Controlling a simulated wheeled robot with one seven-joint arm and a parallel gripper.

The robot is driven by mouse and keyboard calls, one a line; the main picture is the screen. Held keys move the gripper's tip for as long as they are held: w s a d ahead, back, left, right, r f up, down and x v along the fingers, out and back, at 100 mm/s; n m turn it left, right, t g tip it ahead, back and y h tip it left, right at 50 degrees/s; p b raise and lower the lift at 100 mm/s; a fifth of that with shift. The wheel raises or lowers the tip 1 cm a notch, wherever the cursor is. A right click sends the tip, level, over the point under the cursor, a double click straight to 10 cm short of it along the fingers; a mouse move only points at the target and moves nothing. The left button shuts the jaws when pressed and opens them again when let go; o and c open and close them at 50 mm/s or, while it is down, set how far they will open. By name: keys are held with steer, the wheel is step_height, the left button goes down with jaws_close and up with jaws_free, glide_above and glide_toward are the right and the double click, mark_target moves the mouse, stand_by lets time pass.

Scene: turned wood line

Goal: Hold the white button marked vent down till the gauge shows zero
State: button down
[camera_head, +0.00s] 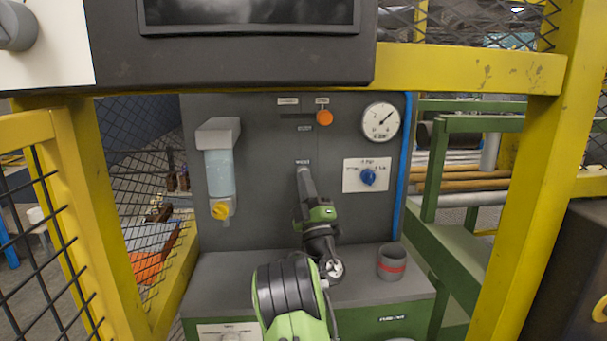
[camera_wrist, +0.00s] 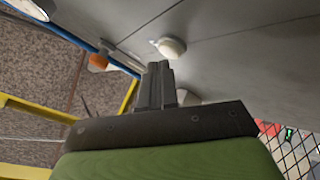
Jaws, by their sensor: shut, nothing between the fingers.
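My gripper (camera_head: 303,174) is shut and empty, its narrow tips reaching toward the grey panel just below a small white label (camera_head: 303,161). In the wrist view, the shut fingertips (camera_wrist: 158,68) sit just beside a round white button (camera_wrist: 172,47) on the panel. A small gap seems to show between them, but I cannot tell for sure whether they touch. In the head view my gripper mostly hides the button. The round white gauge (camera_head: 380,122) is at the panel's upper right. Its needle points up and to the right; its numbers are too small to read.
An orange knob (camera_head: 325,117) is above the button, and a blue selector (camera_head: 368,177) is to its right. A filter bowl (camera_head: 219,172) with a yellow tap hangs at left. A grey cup with a red band (camera_head: 391,262) stands on the ledge. Yellow posts (camera_head: 536,170) frame the space.

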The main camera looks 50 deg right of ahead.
steer(key=shift+w+d, duration=0.25)
steer(key=shift+w, duration=0.05)
stand_by(0.4)
stand_by(1.6)
steer(key=shift+s+a+b, duration=0.5)
steer(key=shift+s+b, duration=0.05)
steer(key=shift+s, duration=0.05)
steer(key=s+a+b, duration=0.3)
steer(key=shift+s+a, duration=0.15)
steer(key=shift+s, duration=0.25)
stand_by(0.3)
